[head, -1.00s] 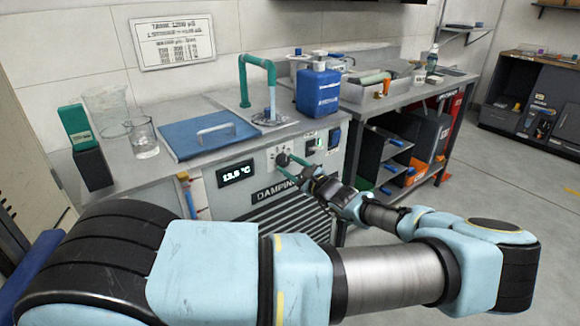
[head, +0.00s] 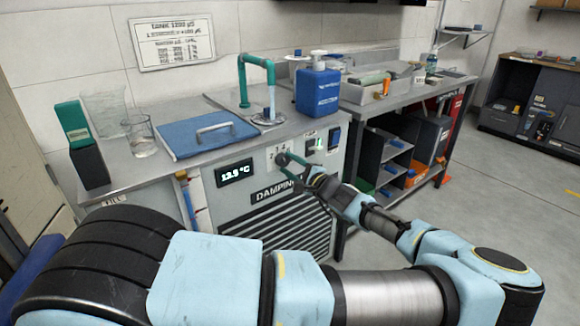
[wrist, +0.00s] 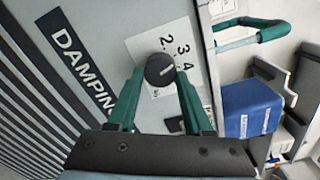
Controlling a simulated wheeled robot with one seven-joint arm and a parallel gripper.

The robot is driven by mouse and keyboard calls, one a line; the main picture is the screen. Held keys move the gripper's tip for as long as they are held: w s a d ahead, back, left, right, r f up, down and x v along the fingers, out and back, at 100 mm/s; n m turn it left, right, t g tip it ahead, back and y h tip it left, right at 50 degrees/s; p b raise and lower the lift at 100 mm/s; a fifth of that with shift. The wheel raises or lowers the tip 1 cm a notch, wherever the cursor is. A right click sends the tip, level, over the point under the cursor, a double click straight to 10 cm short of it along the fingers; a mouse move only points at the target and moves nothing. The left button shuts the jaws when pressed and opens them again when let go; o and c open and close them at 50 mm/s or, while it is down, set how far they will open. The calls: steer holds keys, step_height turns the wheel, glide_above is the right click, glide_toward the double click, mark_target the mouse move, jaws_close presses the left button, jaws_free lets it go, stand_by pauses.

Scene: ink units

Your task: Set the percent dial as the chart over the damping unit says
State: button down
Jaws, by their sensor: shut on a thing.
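The damping unit (head: 262,215) stands under the bench top, with a lit display reading about 13.5 °C (head: 235,172). Its round dark dial (wrist: 160,69) sits on a white scale plate (wrist: 178,42) where the figures 2, 3 and 4 show; other marks are hidden. A pale pointer line shows on the dial, tilted in the wrist view. My gripper (wrist: 160,78) has its green fingers closed on either side of the dial; in the head view it reaches the panel (head: 287,158). The chart (head: 172,43) hangs on the wall above; its print is too small to read surely.
On the bench top are a blue lid with a handle (head: 207,135), beakers (head: 139,136), a teal tap (head: 256,75) and a blue bottle (head: 318,88). A switch (head: 334,138) sits right of the dial. Open floor lies at the right.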

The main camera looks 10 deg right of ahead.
stand_by(0.3)
steer(key=shift+c, duration=1.5)
jaws_free()
steer(key=b+v, duration=0.2)
steer(key=v, duration=0.8)
steer(key=shift+s, duration=0.4)
steer(key=shift+d, duration=0.1)
